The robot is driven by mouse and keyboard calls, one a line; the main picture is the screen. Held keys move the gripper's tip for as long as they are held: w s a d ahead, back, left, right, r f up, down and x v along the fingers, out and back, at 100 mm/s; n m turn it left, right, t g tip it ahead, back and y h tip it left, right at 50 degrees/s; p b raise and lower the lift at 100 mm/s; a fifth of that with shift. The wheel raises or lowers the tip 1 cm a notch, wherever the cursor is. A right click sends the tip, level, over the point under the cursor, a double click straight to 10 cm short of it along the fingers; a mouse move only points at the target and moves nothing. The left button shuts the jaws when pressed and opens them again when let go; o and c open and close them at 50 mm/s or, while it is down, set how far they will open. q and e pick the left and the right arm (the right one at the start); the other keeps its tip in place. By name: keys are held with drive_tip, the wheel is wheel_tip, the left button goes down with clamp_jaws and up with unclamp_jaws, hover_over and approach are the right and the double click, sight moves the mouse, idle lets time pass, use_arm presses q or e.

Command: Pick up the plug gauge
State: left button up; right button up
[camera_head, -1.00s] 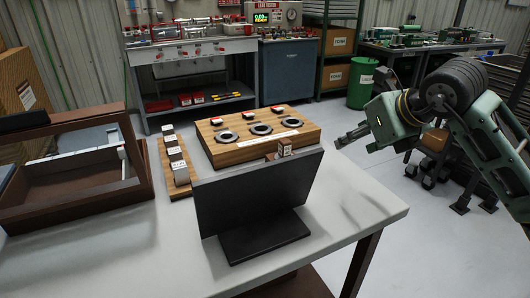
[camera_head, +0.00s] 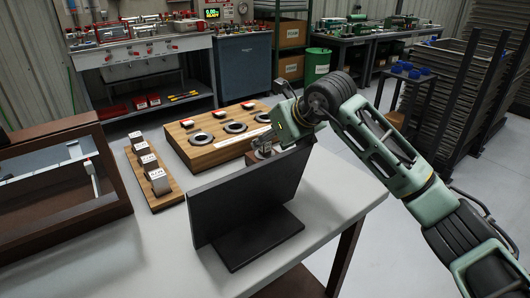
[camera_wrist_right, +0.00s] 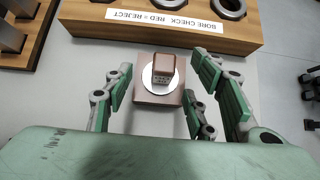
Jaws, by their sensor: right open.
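A small block-shaped piece with a marked face, which looks like the plug gauge (camera_wrist_right: 163,68), stands upright on a white disc on a square brown base (camera_wrist_right: 157,98) in the right wrist view. My right gripper (camera_wrist_right: 160,88) is open, with its green-padded fingers to either side of the piece and apart from it. In the head view, my right gripper (camera_head: 266,142) is just behind the dark upright panel (camera_head: 245,200), which with the gripper hides most of the piece and its base. My left gripper is not in view.
A wooden block with rings (camera_head: 195,155) stands just behind the base. A wooden rack (camera_head: 165,201) with several labelled blocks is to its left. An open brown case (camera_head: 112,205) is at far left. The table's front left is clear.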

sight(265, 151)
drive_tip(key=x, duration=0.3)
drive_tip(key=shift+a+r, duration=0.1)
drive_tip(key=shift+c, duration=0.5)
drive_tip(key=c, duration=0.7)
drive_tip(key=shift+s, duration=0.15)
clamp_jaws()
